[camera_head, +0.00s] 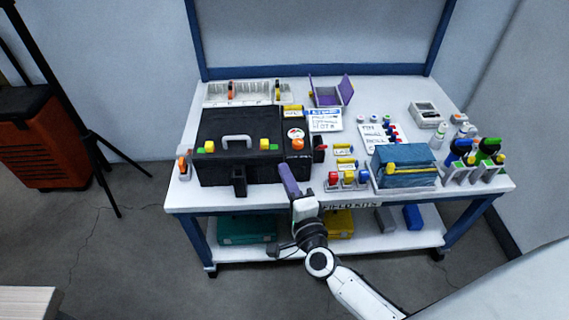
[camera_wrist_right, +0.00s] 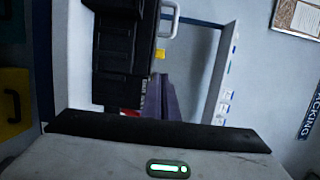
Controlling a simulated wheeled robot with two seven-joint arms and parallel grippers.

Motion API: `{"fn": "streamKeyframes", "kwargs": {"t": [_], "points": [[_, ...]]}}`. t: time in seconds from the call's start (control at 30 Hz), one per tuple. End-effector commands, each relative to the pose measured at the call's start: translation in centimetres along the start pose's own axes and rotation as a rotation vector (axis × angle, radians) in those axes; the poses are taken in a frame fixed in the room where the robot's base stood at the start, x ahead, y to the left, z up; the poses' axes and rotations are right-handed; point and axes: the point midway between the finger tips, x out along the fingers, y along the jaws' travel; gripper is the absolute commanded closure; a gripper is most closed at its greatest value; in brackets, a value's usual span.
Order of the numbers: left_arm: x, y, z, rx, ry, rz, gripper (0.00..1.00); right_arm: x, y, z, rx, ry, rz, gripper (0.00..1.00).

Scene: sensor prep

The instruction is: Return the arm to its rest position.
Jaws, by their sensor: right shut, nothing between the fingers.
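My right arm reaches in from the bottom right in the head view. Its right gripper (camera_head: 286,174), with purple fingers, is at the front edge of the workbench (camera_head: 185,199), just in front of the black case (camera_head: 238,124). The fingers are together with nothing visible between them. In the right wrist view the purple fingers (camera_wrist_right: 168,98) also show closed, with the black case (camera_wrist_right: 124,42) and its pale handle (camera_wrist_right: 169,18) beyond them. Whether the fingers touch the case cannot be told. My left gripper is not in view.
A blue box (camera_head: 404,165) and several small coloured-top bottles (camera_head: 348,178) stand right of the gripper along the front edge. A lower shelf (camera_head: 375,244) holds a teal case (camera_head: 247,229) and a yellow one (camera_head: 340,223). Bare floor lies in front of the bench.

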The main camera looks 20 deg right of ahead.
Motion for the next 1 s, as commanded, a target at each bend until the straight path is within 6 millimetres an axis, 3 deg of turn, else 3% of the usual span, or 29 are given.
{"fn": "streamKeyframes", "kwargs": {"t": [0.3, 0.43, 0.57, 0.7, 0.9, 1.0], "points": [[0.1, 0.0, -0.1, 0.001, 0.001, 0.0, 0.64, -0.7, 0.0, 0.2, -0.01, -0.007, 0.0, 1.0], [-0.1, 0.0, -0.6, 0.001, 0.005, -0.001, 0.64, -2.5, 0.3, 1.8, -0.14, -0.093, 0.014, 1.0], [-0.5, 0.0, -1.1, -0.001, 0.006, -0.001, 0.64, -7.3, 2.0, 5.0, -0.456, -0.292, 0.059, 1.0], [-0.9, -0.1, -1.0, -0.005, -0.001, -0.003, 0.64, -14.1, 5.7, 6.7, -0.878, -0.536, 0.145, 1.0], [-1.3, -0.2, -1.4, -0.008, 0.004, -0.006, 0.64, -22.0, 10.2, 4.5, -1.342, -0.789, 0.289, 1.0], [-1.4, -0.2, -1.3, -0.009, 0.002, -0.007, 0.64, -24.0, 11.2, 3.1, -1.465, -0.854, 0.337, 1.0]]}}
